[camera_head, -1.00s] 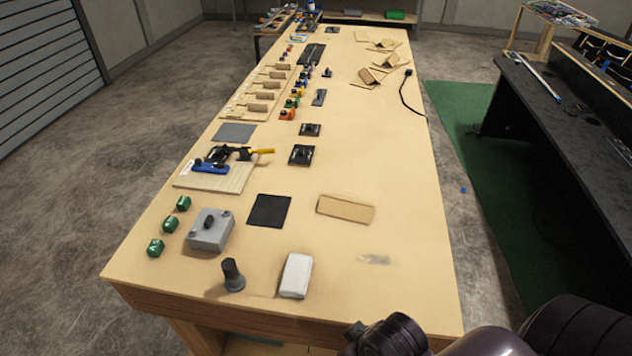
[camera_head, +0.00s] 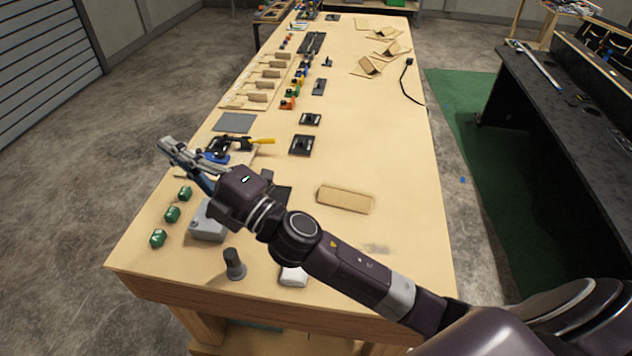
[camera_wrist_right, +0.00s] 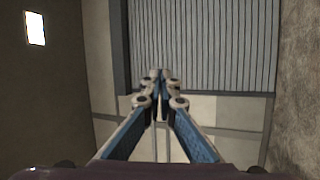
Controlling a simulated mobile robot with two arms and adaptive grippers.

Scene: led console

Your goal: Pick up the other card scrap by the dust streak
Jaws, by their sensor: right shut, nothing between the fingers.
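A flat tan card scrap (camera_head: 345,199) lies on the table, right of the dark square pad. The grey dust streak (camera_head: 377,249) is on the table surface below and right of the scrap, apart from it. My right gripper (camera_head: 170,147) is raised above the table's left part, pointing left and away from the scrap. Its fingers are together and empty; the right wrist view shows them closed (camera_wrist_right: 158,80) against a wall and shutter. My left gripper is out of view.
My right arm partly covers the black pad (camera_head: 283,196), the grey box (camera_head: 207,224) and the white block (camera_head: 293,276). A dark knobbed post (camera_head: 234,264) and green blocks (camera_head: 172,214) stand nearby. Folded cardboard pieces (camera_head: 367,66) lie far back. The table's right middle is clear.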

